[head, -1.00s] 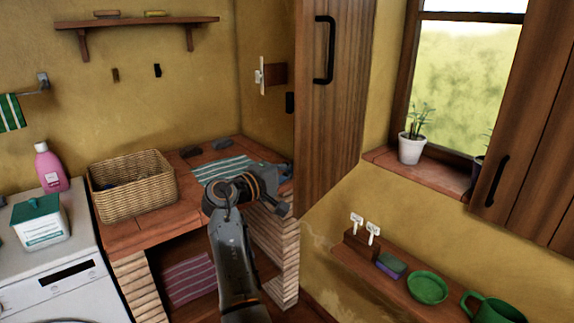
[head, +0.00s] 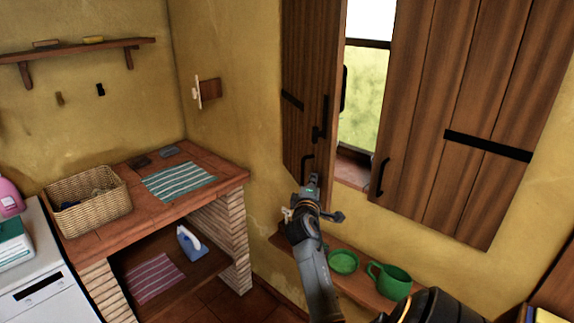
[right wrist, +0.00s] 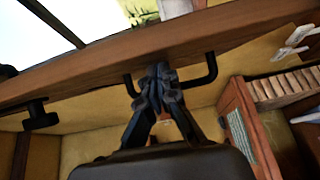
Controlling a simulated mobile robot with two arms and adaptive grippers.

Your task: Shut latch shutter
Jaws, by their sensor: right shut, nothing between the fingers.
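The left wooden shutter leaf (head: 303,60) stands partly open, its free edge out from the window. It carries a black bar handle (head: 304,168) low down and a black latch (head: 319,132) above it. My right gripper (head: 313,182) is at the lower edge of this leaf, close to the handle. In the right wrist view the gripper (right wrist: 160,85) is shut and empty, in front of a black handle (right wrist: 208,72); contact is unclear. The right shutter leaf (head: 430,110) has a black strap and its own handle (head: 380,178). My left gripper is not in view.
A wooden shelf with a green bowl (head: 343,262) and green mug (head: 391,281) lies below the window, behind my right arm. The brick counter (head: 215,172) with a basket (head: 90,203) is at left. A wall catch (head: 209,89) is above it.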

